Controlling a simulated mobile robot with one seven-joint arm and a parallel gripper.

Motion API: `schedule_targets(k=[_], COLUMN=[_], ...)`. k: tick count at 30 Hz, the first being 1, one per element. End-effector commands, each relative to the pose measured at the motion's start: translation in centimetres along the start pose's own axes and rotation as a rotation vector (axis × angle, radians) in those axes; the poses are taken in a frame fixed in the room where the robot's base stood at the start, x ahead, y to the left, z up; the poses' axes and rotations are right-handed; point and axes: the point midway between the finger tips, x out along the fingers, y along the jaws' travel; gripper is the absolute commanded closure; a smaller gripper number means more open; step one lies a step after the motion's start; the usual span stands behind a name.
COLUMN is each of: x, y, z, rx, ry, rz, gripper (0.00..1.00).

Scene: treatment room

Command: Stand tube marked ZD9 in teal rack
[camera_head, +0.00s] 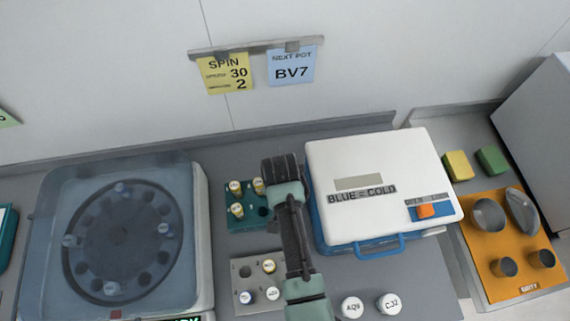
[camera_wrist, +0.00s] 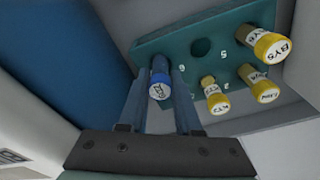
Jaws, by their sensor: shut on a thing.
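The teal rack (camera_head: 231,222) stands right of the clear-lidded machine, and the wrist view shows it (camera_wrist: 150,45) close up with numbered holes. Several yellow-capped tubes (camera_wrist: 262,90) stand in it, and one hole near the mark 5 is empty. My gripper (camera_wrist: 163,100) is shut on a tube with a blue rim and white cap top (camera_wrist: 160,87). Its cap marking is too small to read surely. The tube is at the rack's end near the mark 6; I cannot tell whether its lower end is in a hole. In the head view my arm hides the fingers and the held tube.
A grey rack (camera_head: 238,268) with several capped tubes lies in front of the teal rack. A white and blue cold box (camera_head: 380,170) stands close on the right. The lidded machine (camera_head: 120,240) is on the left. Two white-capped items, AQ8 (camera_head: 352,306) and CJ2 (camera_head: 389,303), stand in front.

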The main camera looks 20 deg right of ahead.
Motion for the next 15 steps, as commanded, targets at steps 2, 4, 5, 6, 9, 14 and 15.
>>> schedule_targets(k=[2,4,5,6,9,14,15], x=[0.35,0.4,0.39,0.38,0.4,0.65,0.64], y=[0.01,0.0,-0.01,-0.01,-0.02,-0.03,-0.03], z=[0.01,0.0,0.0,0.0,0.0,0.04,0.04], rx=[0.001,0.001,0.001,0.0,0.0,0.0,0.0], ry=[0.0,0.001,0.001,0.001,0.001,0.001,0.001], rz=[0.0,-0.001,-0.001,-0.001,-0.001,-0.001,-0.001], gripper=[1.0,1.0,1.0,1.0,1.0,0.6,0.53])
